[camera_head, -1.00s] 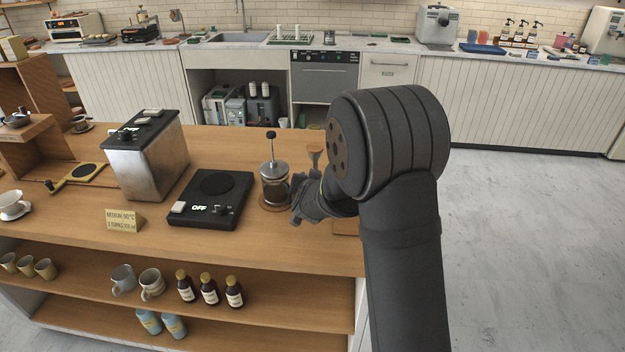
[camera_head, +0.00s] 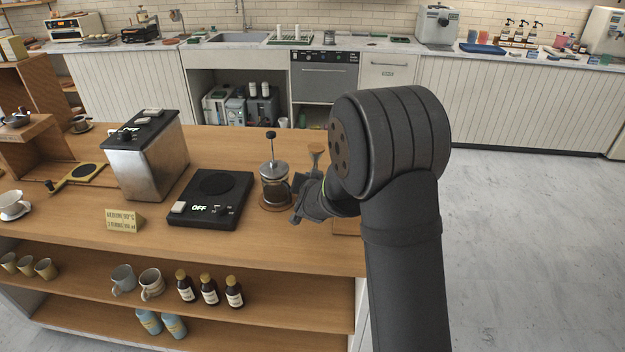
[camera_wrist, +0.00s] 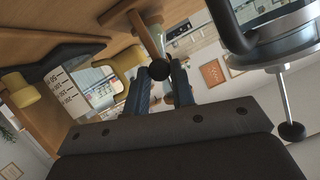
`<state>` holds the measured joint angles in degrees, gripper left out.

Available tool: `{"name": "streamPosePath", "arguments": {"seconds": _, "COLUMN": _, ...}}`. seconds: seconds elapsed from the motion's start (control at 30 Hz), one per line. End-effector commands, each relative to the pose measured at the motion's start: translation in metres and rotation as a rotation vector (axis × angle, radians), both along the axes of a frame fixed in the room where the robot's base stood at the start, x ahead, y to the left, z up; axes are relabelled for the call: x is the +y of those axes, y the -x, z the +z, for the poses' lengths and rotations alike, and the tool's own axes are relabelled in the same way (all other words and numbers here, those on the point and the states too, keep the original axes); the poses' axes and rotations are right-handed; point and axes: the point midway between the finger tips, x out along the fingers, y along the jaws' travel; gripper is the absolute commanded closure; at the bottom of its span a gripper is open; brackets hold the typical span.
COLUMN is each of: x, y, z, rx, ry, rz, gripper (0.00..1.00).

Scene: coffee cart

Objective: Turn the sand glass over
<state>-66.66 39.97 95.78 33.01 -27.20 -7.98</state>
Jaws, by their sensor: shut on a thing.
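My gripper shows at the right end of the wooden counter (camera_head: 100,225) in the head view, beside the French press, with its fingertips hidden there. In the wrist view, which is tilted nearly upside down, my gripper (camera_wrist: 160,88) has its two fingers close together. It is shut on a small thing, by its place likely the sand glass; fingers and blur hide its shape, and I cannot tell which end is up. A black ball on a wooden stem (camera_wrist: 145,35) shows at the fingertips; I cannot tell whether it touches them.
The French press (camera_head: 275,187) stands on a round coaster close left of my gripper. A wooden flared object (camera_head: 316,153) stands just behind. Bottles and mugs fill the shelf below.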

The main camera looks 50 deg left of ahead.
Motion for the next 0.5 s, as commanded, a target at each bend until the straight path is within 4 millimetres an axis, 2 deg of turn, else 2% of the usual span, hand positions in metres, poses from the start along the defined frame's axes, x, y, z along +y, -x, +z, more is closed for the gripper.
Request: {"name": "streamPosePath", "arguments": {"seconds": 0.5, "x": -0.003, "y": -0.0026, "z": -0.0022, "rx": 0.25, "ry": -0.249, "rz": 0.001, "gripper": 1.0}}
